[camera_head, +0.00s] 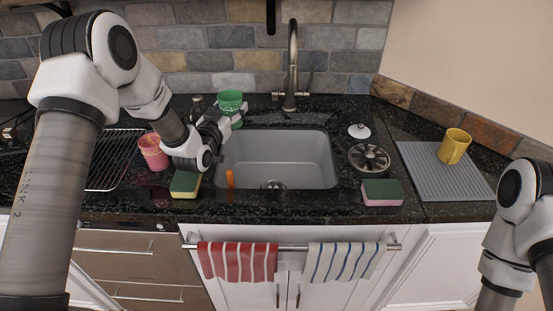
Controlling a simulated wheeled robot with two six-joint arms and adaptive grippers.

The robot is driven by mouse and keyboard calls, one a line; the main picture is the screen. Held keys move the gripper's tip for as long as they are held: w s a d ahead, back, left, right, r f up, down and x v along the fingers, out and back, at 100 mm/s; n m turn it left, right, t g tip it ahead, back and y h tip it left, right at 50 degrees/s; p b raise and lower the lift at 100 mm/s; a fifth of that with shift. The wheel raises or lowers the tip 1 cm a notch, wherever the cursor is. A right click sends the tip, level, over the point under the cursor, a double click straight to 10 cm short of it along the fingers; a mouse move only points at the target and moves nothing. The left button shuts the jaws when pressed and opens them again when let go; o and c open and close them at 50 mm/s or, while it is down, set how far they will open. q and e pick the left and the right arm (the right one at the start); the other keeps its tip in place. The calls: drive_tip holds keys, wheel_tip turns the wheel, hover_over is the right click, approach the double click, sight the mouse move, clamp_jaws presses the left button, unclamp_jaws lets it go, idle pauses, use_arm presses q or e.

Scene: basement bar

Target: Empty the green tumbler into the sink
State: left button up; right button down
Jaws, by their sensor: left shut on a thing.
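The green tumbler (230,101) is upright near the back left corner of the sink. My left gripper (226,119) is shut on it, reaching from the left. The tumbler's contents are too small to make out. The grey sink (300,150) is to the right of the tumbler, with a drain at its bottom and an orange item (230,178) at its front left. My right arm shows at the right edge, but its gripper is out of the picture.
A tall faucet (292,65) stands behind the sink. A pink cup (153,152) and a green-yellow sponge (185,184) are left of it. Right of it are a dark round strainer (369,158), a pink-green sponge (382,192), and a yellow mug (454,146) on a grey mat (425,170).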

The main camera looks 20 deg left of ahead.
use_arm(q)
drive_tip(key=shift+w+d+f, duration=0.1)
drive_tip(key=shift+f, duration=0.05)
drive_tip(key=shift+d+f+m, duration=0.4)
drive_tip(key=shift+f+m, duration=0.3)
drive_tip(key=shift+m, duration=0.1)
drive_tip(key=shift+d+f+m+p, duration=0.4)
drive_tip(key=shift+d+m, duration=0.2)
drive_tip(key=shift+m, duration=0.3)
drive_tip(key=shift+w+d+f+m+g+y+p, duration=0.1)
drive_tip(key=shift+d+f+m+g+y+p, duration=0.15)
drive_tip(key=shift+d+f+m, duration=0.7)
drive_tip(key=shift+w+d+f+m+g+y+p, duration=0.15)
drive_tip(key=shift+f+m+p, duration=0.25)
drive_tip(key=shift+m, duration=1.25)
drive_tip(key=shift+s+d+f+m+g+y+p, duration=0.1)
drive_tip(key=shift+d+f+m+g+y+p, duration=0.15)
drive_tip(key=shift+d+f+m, duration=0.7)
drive_tip(key=shift+a+r+m, duration=0.25)
drive_tip(key=shift+a+m, duration=0.15)
drive_tip(key=shift+m, duration=0.15)
